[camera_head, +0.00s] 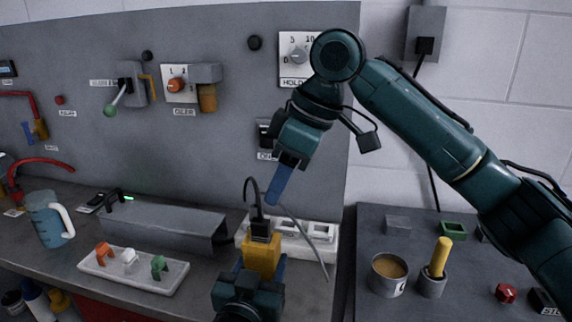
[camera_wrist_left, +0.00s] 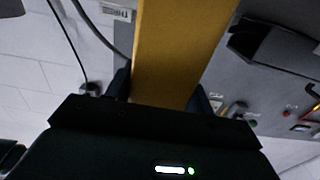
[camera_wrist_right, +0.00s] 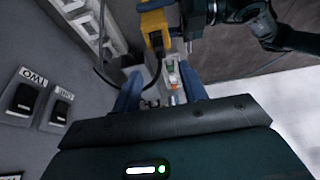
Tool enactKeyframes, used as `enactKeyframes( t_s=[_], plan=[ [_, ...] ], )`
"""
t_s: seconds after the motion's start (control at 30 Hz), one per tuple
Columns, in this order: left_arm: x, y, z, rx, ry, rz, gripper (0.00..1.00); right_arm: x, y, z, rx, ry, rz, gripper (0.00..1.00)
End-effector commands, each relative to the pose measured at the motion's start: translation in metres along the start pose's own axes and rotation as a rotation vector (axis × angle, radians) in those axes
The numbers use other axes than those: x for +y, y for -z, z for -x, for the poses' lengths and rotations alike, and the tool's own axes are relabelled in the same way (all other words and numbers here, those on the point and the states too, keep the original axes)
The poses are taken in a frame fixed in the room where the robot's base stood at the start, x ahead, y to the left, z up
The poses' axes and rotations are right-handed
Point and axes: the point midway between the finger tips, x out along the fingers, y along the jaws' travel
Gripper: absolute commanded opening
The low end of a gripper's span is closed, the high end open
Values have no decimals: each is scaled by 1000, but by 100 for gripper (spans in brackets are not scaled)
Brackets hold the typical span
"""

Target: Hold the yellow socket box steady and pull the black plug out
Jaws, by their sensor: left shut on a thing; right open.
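The yellow socket box (camera_head: 262,254) stands upright at the bench's front centre, with the black plug (camera_head: 261,230) on its top and a black cord looping up from it. My left gripper (camera_head: 260,270) is shut on the box from below, a blue finger at each side. In the left wrist view the yellow box (camera_wrist_left: 182,50) fills the gap between the fingers. My right gripper (camera_head: 279,186) is open and empty, above and slightly right of the plug, apart from it. In the right wrist view the box (camera_wrist_right: 154,22) shows beyond the parted fingers (camera_wrist_right: 160,88); the plug is hard to make out there.
A white socket strip (camera_head: 318,232) lies behind the box, and a thin grey rod (camera_head: 306,243) slants beside it. A grey trough (camera_head: 170,226) and a white tray (camera_head: 112,274) stand left. A can (camera_head: 388,287) and a cup (camera_head: 431,285) stand on the right table.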

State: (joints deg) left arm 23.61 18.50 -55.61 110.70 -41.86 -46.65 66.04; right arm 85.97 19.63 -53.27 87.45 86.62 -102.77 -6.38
Motion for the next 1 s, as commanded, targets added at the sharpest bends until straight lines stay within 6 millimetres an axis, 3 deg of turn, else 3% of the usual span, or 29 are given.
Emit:
enactKeyframes(
  t_s=[0.3, 0.5, 0.93, 1.0],
  plan=[
    [0, 0, 0, 0, 0, 0, 27, 0, 0, -62, -2, 2, -2, 43],
    [0, 0, 0, 0, 0, 0, 27, 0, 0, -87, 0, 1, -3, 43],
    [0, 0, 0, 0, 0, 0, 27, 0, 0, -96, 1, -1, -3, 43],
    [0, 0, 0, 0, 0, 0, 27, 0, 0, -96, 1, -1, -3, 37]
  ],
)
